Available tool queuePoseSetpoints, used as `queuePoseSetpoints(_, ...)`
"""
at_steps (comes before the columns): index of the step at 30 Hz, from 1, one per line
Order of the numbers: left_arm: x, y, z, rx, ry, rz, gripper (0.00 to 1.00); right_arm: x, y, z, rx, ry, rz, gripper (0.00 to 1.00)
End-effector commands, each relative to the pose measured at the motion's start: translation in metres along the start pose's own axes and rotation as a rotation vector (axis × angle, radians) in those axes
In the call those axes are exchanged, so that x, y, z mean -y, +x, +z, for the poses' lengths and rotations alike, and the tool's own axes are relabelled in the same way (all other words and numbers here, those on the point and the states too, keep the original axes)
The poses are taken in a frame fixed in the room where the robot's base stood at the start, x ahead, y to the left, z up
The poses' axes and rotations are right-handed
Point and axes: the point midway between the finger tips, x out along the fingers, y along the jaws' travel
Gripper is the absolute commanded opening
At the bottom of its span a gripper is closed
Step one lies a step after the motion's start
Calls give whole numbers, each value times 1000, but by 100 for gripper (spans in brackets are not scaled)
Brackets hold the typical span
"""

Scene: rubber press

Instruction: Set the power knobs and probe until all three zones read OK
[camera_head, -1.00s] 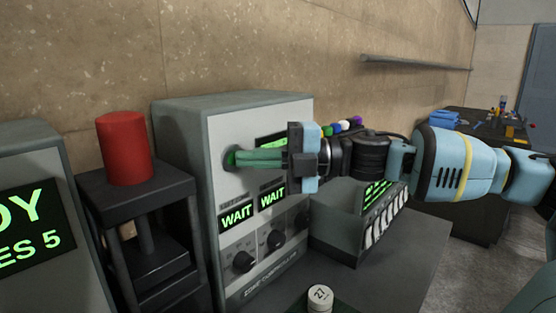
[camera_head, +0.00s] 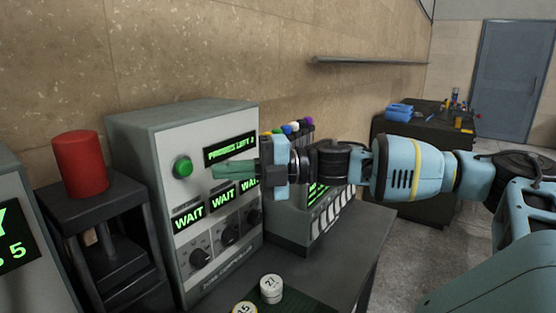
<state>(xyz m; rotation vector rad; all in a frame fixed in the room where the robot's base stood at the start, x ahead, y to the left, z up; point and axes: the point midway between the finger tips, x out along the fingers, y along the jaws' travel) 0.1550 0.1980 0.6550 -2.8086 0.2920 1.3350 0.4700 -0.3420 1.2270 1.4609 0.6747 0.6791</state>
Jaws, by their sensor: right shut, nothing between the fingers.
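The grey zone controller (camera_head: 148,135) stands against the wall. Its top display (camera_head: 231,149) shows green text like "PROBES LEFT"; the final character is unclear. Three zone displays read WAIT: the left (camera_head: 188,219), the middle (camera_head: 223,198) and the right (camera_head: 249,185), whose edge is partly cut off by my gripper. Below them are three dark knobs, left (camera_head: 200,258), middle (camera_head: 230,235) and right (camera_head: 253,216). The round green button (camera_head: 182,167) is bare. My right gripper (camera_head: 217,171) is shut and empty, its green fingers just right of the button and apart from it. My left gripper is out of view.
A black press frame with a red cylinder (camera_head: 80,163) on top stands left of the controller. A keyed unit (camera_head: 318,213) stands to the right, partly behind my gripper. White numbered pucks (camera_head: 271,288) sit at the front. A dark cabinet (camera_head: 425,170) is farther back.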

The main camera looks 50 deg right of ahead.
Motion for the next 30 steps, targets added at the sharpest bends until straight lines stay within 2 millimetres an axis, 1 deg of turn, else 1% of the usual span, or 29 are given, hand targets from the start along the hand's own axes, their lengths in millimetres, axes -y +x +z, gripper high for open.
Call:
queuePoseSetpoints(1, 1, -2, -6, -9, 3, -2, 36, -6, -3, -1, -1, -5, 7, 0)
queuePoseSetpoints(2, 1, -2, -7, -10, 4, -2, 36, -6, -4, -2, -1, -4, 8, 0)
queuePoseSetpoints(5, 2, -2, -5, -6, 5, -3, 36, -2, -15, -1, -2, -2, -4, 0)
queuePoseSetpoints(12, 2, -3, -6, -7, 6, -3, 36, -1, -47, 0, 2, -2, -3, 0)
queuePoseSetpoints(18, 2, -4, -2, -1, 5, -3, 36, 0, -70, 0, 0, -2, -1, 0)
queuePoseSetpoints(23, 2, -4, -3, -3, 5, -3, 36, 0, -77, 0, -1, 0, 1, 0)
queuePoseSetpoints(30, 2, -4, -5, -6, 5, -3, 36, 0, -78, 0, -1, 0, 2, 0)
